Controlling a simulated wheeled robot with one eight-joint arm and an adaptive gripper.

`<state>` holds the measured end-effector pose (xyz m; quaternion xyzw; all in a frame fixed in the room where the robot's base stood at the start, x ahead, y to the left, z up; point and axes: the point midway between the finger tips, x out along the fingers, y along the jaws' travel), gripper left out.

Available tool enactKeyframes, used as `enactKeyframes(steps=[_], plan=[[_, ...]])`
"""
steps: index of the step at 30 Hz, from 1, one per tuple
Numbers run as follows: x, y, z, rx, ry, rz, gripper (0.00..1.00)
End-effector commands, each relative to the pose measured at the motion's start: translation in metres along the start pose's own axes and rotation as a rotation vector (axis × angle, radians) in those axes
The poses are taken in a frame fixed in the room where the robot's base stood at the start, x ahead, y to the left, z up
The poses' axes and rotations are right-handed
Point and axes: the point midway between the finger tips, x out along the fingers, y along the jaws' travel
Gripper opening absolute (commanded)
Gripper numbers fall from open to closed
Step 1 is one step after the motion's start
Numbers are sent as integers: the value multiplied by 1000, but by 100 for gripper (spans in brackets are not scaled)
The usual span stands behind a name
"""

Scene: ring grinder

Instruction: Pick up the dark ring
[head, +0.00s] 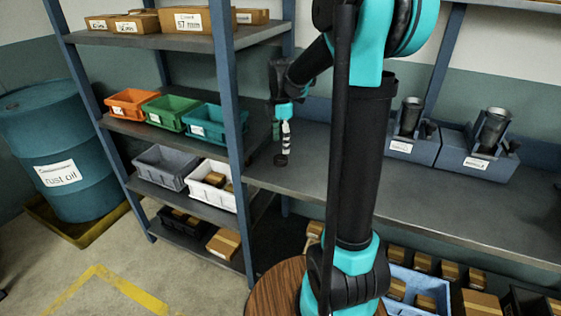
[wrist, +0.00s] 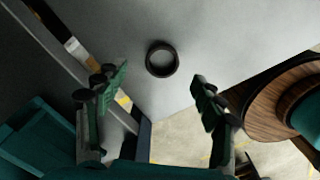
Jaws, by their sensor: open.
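The dark ring (wrist: 161,59) lies flat on the grey metal bench top in the wrist view, ahead of the fingertips and between their lines. In the head view the ring (head: 281,160) is a small dark shape on the bench near its left end, just below my gripper (head: 284,135). In the wrist view my gripper (wrist: 160,90) is open and empty, with its two green-padded fingers wide apart. The fingers do not touch the ring. How high they are above the bench is hard to tell.
A blue rack post (head: 229,110) stands left of my gripper, with bins such as the teal bin (head: 202,123) beyond it. The bench (head: 310,172) is clear around the ring. A round wooden top (wrist: 262,105) shows at right.

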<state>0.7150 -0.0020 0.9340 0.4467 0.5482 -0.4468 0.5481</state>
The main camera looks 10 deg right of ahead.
Motion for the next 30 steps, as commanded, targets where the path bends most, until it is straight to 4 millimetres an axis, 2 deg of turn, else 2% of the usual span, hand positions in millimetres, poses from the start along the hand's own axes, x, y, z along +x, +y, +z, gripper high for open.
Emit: enactKeyframes(steps=[5, 15, 25, 30], plan=[[10, 0, 0, 0, 0, 0, 69], [52, -3, -3, 1, 0, 0, 69], [58, -4, -3, 0, 0, 0, 69], [58, -4, -3, 0, 0, 0, 48]])
